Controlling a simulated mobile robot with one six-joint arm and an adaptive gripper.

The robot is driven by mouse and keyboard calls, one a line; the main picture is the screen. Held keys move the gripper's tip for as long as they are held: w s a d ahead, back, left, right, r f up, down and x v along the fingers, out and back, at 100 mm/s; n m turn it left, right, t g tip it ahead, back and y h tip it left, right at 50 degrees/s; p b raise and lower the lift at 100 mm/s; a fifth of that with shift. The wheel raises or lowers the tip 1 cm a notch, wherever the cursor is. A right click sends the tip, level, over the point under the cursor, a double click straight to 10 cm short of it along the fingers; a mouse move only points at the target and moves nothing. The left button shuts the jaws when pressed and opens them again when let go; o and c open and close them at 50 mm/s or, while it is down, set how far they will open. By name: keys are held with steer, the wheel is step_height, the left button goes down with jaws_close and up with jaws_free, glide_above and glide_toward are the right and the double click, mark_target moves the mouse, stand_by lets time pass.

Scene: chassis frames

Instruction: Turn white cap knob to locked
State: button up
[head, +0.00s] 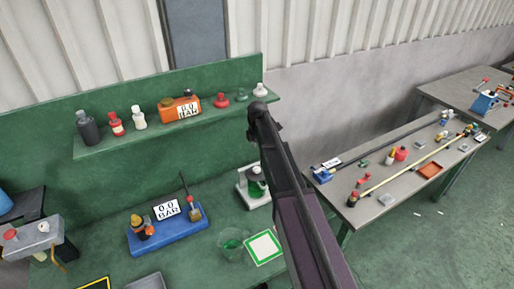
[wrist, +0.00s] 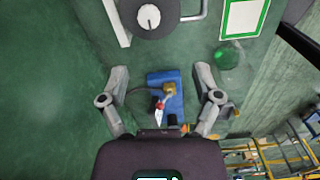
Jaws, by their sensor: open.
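A white cap knob (wrist: 149,17) with a dark line across it sits on a round dark grey disc (wrist: 150,22) at the top of the wrist view. It appears to belong to the white stand (head: 255,187) on the green bench, but my arm partly covers that stand in the head view. My gripper (wrist: 160,74) is open and empty, its fingers spread apart. The knob lies beyond the fingertips towards the top of the wrist view and is not touched. I cannot read which position its line marks.
A blue gauge unit (head: 167,232) stands on the bench; it also shows between the fingers (wrist: 158,80). A clear cup (head: 232,244) with green contents and a green-bordered card (head: 264,247) are nearby. A shelf (head: 170,135) holds bottles and an orange gauge (head: 169,113).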

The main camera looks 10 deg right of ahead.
steer(key=s+f+m+b, duration=0.6)
steer(key=s+f+b, duration=0.2)
steer(key=s+f+m+b, duration=0.6)
steer(key=s+f+b, duration=0.2)
steer(key=s+f+m+b, duration=0.6)
steer(key=s+f+b, duration=0.2)
steer(key=f, duration=0.1)
steer(key=shift+s, duration=0.4)
steer(key=shift+s+f+m+b, duration=0.6)
steer(key=shift+s+m+b, duration=0.1)
steer(key=shift+b, duration=0.15)
steer(key=shift+s+m, duration=0.5)
steer(key=shift+s, duration=0.1)
stand_by(0.8)
